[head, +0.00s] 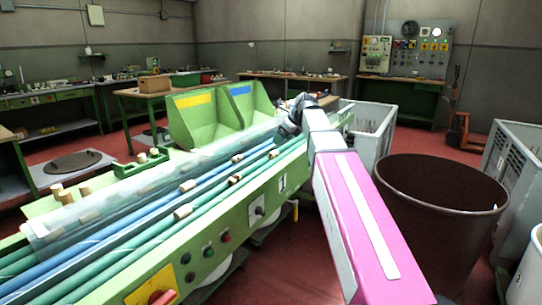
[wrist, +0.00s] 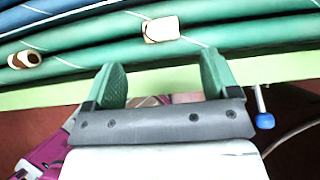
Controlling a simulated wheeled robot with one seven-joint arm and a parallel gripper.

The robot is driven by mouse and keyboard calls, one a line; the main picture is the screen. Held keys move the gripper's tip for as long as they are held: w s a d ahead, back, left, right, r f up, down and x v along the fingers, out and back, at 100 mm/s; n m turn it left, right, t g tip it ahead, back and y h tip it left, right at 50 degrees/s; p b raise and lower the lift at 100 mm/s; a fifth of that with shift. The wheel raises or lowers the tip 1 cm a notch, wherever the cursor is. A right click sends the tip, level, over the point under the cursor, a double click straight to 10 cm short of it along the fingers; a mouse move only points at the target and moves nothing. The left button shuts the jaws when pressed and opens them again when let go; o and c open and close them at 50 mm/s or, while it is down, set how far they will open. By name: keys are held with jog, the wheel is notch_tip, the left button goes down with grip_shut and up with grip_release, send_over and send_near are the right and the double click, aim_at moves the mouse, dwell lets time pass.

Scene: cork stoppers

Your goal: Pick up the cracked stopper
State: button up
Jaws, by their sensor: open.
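Several cork stoppers lie on the blue and green rollers of the green machine. In the wrist view a pale stopper (wrist: 161,29) lies ahead of the gap between my fingers, apart from them. A second stopper (wrist: 25,60) with a dark brown end lies at the left edge. In the head view one stopper (head: 235,180) looks darker and redder than the pale ones (head: 184,212). I cannot make out for sure which is cracked. My gripper (wrist: 163,76) is open and empty, over the machine's green front edge.
The machine's front panel (head: 224,237) carries buttons and a knob. Green bins (head: 205,122) with yellow and blue labels stand behind the rollers. A large brown drum (head: 440,185) and a grey crate (head: 372,132) stand at the right. A blue-tipped lever (wrist: 264,121) sits right of my gripper.

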aim_at(274, 151)
jog(key=x, duration=0.9)
jog(key=shift+f, duration=0.15)
jog(key=shift+d, duration=0.1)
jog(key=c, duration=1)
